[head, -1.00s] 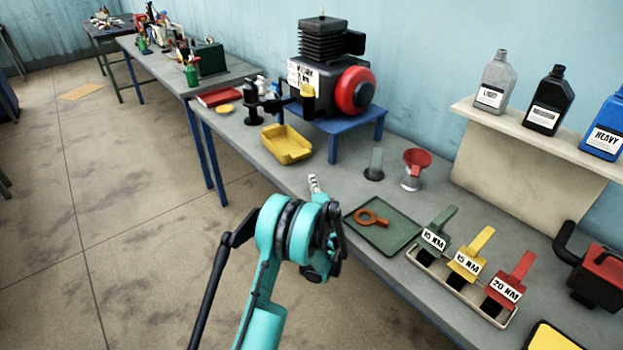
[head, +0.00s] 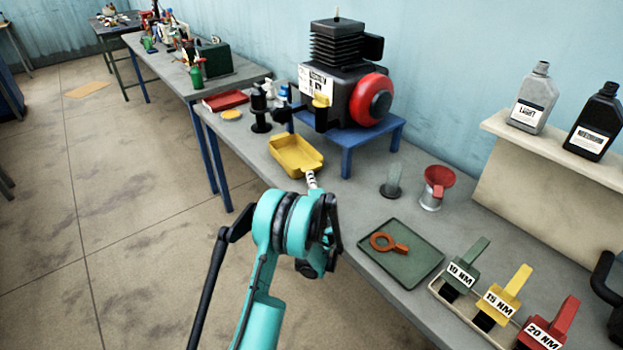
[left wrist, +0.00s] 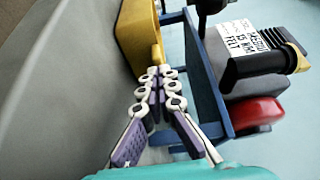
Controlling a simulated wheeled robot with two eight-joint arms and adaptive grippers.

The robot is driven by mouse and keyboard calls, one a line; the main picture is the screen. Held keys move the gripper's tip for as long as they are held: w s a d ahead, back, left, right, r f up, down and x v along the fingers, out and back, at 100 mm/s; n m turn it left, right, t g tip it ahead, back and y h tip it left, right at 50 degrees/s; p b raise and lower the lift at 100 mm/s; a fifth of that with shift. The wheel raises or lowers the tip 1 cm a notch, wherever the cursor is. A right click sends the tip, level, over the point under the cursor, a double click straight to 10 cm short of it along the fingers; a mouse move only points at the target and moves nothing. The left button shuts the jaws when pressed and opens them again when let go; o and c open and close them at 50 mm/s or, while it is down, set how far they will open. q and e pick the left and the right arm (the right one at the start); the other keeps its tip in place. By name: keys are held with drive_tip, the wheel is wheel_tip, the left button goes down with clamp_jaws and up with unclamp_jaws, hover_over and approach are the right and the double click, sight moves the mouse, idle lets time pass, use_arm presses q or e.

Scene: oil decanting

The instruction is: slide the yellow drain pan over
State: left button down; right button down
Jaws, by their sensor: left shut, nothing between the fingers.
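The yellow drain pan (head: 291,155) lies on the grey workbench, left of the blue stand, in the head view. It also shows at the top of the left wrist view (left wrist: 131,34). My left gripper (head: 312,178) is shut and empty, with its tips at the pan's near right corner. In the left wrist view the closed fingertips (left wrist: 159,74) are right at the pan's end; whether they touch it I cannot tell. My right gripper is not in view.
A blue stand (head: 346,160) with a black compressor (head: 340,85) is close right of the pan. A black post (head: 259,112), a yellow disc (head: 231,114) and a red tray (head: 226,100) lie beyond it. A green tray (head: 400,262) is on the near side.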

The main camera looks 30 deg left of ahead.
sight(299, 169)
use_arm(q)
drive_tip(key=a, duration=0.5)
drive_tip(key=shift+w, duration=0.2)
drive_tip(key=shift+d, duration=0.15)
